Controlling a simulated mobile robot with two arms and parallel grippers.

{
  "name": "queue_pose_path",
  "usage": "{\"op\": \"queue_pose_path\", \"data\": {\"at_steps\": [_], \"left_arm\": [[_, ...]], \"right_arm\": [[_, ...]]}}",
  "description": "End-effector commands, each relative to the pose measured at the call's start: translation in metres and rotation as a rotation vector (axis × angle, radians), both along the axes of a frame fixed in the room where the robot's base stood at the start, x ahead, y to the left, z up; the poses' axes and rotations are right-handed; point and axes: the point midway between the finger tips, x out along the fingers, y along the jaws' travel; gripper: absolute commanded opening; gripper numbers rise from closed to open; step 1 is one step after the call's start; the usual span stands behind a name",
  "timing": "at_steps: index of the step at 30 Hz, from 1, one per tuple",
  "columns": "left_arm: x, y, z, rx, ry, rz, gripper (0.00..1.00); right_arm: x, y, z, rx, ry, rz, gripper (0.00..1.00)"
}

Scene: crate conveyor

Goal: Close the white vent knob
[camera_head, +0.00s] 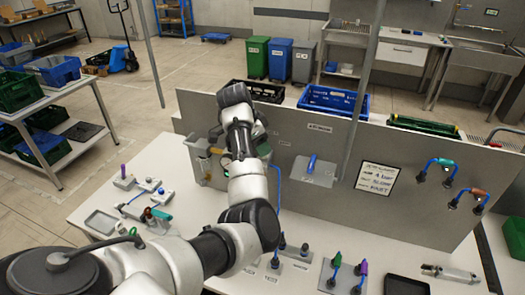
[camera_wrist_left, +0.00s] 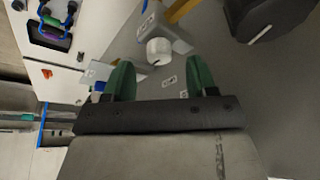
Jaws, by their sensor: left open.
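The white vent knob (camera_wrist_left: 158,51) shows in the left wrist view as a round white cap on a grey fitting. My left gripper (camera_wrist_left: 160,78) is open, with one green fingertip on each side of the picture below the knob. The knob lies just beyond the gap between the fingertips, and nothing is held. In the head view my left arm reaches to the upright grey panel (camera_head: 330,150); the wrist hides the fingertips, and I cannot make out the knob there. My right gripper is not in view.
A grey box (camera_head: 194,160) on the panel sits beside my wrist. A blue-handled plate (camera_head: 314,170) and a framed sign (camera_head: 377,179) are to the right. The white table (camera_head: 180,207) holds several small fixtures. A yellow part (camera_wrist_left: 184,10) is near the knob.

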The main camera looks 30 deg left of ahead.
Motion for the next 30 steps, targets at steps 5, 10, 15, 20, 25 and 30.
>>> {"op": "queue_pose_path", "data": {"at_steps": [5, 10, 15, 20, 25, 30], "left_arm": [[0.008, -0.005, -0.018, -0.001, 0.001, -0.002, 0.57], [0.011, -0.007, -0.027, 0.002, -0.002, -0.001, 0.57], [0.011, -0.007, -0.028, 0.002, -0.002, -0.001, 0.57], [0.011, -0.007, -0.028, 0.002, -0.002, -0.001, 0.45], [0.011, -0.007, -0.028, 0.002, -0.002, -0.001, 0.19], [0.011, -0.007, -0.028, 0.001, -0.002, 0.001, 0.08]], "right_arm": [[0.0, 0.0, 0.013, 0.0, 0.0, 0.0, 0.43], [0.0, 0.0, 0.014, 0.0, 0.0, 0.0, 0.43], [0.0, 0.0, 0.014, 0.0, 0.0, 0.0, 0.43], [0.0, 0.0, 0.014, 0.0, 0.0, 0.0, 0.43], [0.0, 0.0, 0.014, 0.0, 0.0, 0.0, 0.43], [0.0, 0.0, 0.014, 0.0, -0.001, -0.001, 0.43]]}}
